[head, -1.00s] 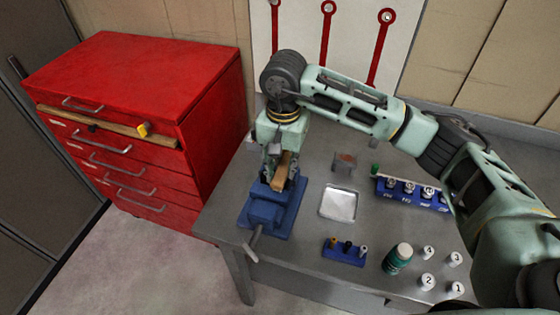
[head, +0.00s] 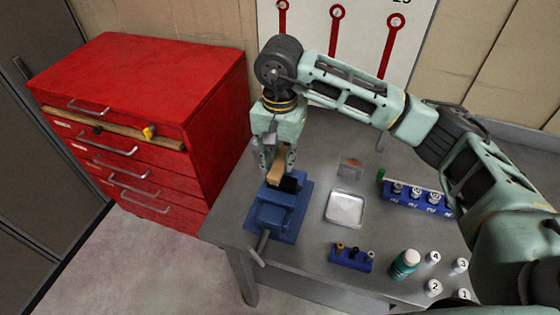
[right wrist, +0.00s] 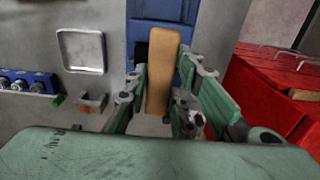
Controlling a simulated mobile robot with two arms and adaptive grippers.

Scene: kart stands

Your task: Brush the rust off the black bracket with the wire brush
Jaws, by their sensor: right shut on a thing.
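My right gripper (head: 277,160) is shut on the wooden handle of the wire brush (head: 276,173), just above and behind the blue vise (head: 272,221). The handle also shows between the fingers in the right wrist view (right wrist: 162,72). The black bracket (head: 289,184) shows as a small dark shape at the vise jaws, right beside the brush. Part of it shows left of the handle in the right wrist view (right wrist: 141,52). The bristles are hidden, and I cannot tell whether they touch the bracket. Rust is not discernible. My left gripper is not in view.
A metal tray (head: 330,218) lies right of the vise. A blue bit holder (head: 352,262), a teal bottle (head: 404,264), numbered white canisters (head: 434,288) and a blue rack (head: 400,197) stand farther right. A red tool cabinet (head: 130,75) stands left of the bench.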

